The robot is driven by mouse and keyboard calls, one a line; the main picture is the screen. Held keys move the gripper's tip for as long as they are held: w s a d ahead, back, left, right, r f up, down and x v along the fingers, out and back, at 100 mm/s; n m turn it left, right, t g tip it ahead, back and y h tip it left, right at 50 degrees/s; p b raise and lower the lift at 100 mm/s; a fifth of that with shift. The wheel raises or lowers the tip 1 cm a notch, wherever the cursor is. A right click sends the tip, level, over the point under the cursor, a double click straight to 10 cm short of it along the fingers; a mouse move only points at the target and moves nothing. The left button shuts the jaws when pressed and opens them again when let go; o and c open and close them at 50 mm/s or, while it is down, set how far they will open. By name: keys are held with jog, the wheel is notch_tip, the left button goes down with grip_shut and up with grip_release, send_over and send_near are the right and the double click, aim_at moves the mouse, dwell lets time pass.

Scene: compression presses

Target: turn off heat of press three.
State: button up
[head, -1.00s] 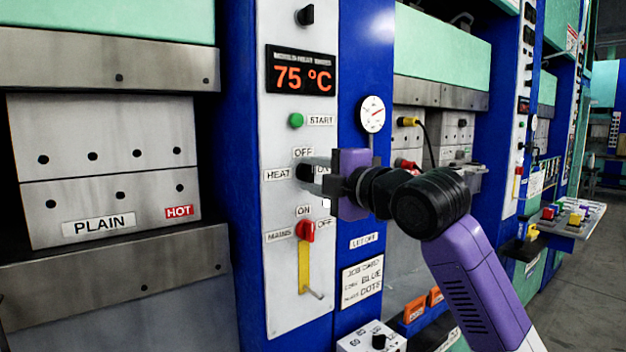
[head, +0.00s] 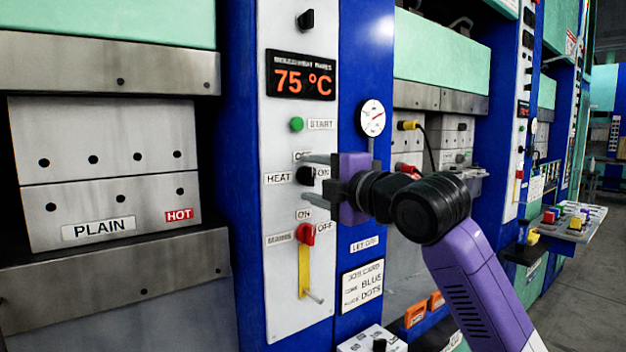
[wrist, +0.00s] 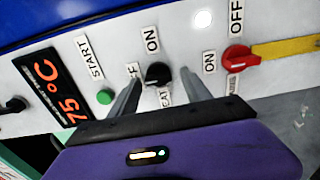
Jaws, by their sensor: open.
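The black HEAT knob (head: 305,176) sits on the white control panel (head: 285,215), with HEAT at its left, ON at its right and a partly covered OFF above. I cannot tell which label it points to. It also shows in the wrist view (wrist: 158,75). My gripper (head: 310,177) is open and empty, one finger above the knob and one below in the head view. In the wrist view my gripper (wrist: 162,77) has a finger on each side of the knob. Contact cannot be told. No press number is readable.
Above the knob are the green START button (head: 296,124) and the 75 °C display (head: 300,76). Below is the red MAINS switch (head: 306,233) with a yellow lever (head: 304,270). A gauge (head: 373,118) is on the blue post. The left press is marked HOT (head: 179,215).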

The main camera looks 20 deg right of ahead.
jog(key=v, duration=0.7)
jog(key=shift+s+b, duration=0.35)
jog(key=shift+b, duration=0.05)
jog(key=shift+d, duration=0.1)
